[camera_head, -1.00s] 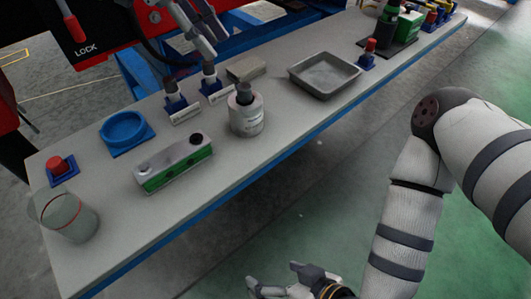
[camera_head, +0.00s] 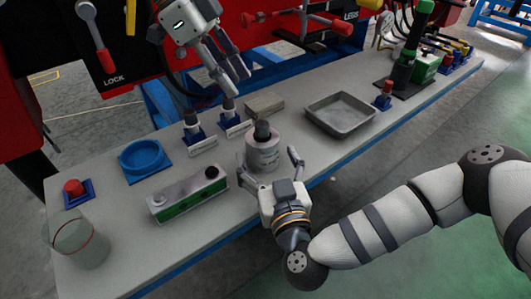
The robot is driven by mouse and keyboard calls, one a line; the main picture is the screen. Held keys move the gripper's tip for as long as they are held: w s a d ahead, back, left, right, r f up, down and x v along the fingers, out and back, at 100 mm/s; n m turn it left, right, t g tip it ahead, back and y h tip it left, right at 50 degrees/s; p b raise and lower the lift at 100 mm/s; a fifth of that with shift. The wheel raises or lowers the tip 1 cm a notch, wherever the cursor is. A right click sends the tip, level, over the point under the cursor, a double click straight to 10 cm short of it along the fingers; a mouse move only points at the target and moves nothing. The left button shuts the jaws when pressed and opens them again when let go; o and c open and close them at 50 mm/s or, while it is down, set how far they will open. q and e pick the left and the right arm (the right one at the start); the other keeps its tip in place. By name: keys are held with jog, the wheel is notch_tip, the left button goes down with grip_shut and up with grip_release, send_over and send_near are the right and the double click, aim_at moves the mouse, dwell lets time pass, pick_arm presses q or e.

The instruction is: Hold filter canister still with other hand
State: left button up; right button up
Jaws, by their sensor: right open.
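The filter canister (camera_head: 262,155), a pale grey cylinder with a dark cap and a printed label, stands upright on the bench. My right gripper (camera_head: 267,157) is open at its near side, one finger to the left and one to the right of it. Gaps seem to show between fingers and canister; I cannot tell whether either touches. The gripper hides part of the bench in front of the canister. My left gripper (camera_head: 235,83) hangs above and behind the canister, to the left, its two fingers apart and nothing visible between them.
On the bench (camera_head: 120,240) stand a green-and-grey block (camera_head: 188,194), a blue round dish (camera_head: 145,156), a red button (camera_head: 74,188) and a clear beaker (camera_head: 78,240). A grey tray (camera_head: 340,114) lies to the right.

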aim_at(261, 124)
jog(key=shift+x, duration=1.25)
jog(key=c, duration=1.6)
jog(key=shift+c, duration=0.2)
pick_arm(q)
jog(key=shift+o, duration=0.6)
jog(key=d+f+n+t+y, duration=0.1)
jog(key=f+n, duration=0.2)
jog(key=d+f+n+t, duration=0.1)
jog(key=d+f+n, duration=0.1)
jog(key=f+n, duration=0.1)
jog(key=s+d+f+n+t+y, duration=0.1)
jog(key=d+f+n, duration=0.1)
jog(key=f+n, duration=0.1)
jog(key=shift+s+d+f+y, duration=0.1)
jog(key=shift+f+y, duration=0.2)
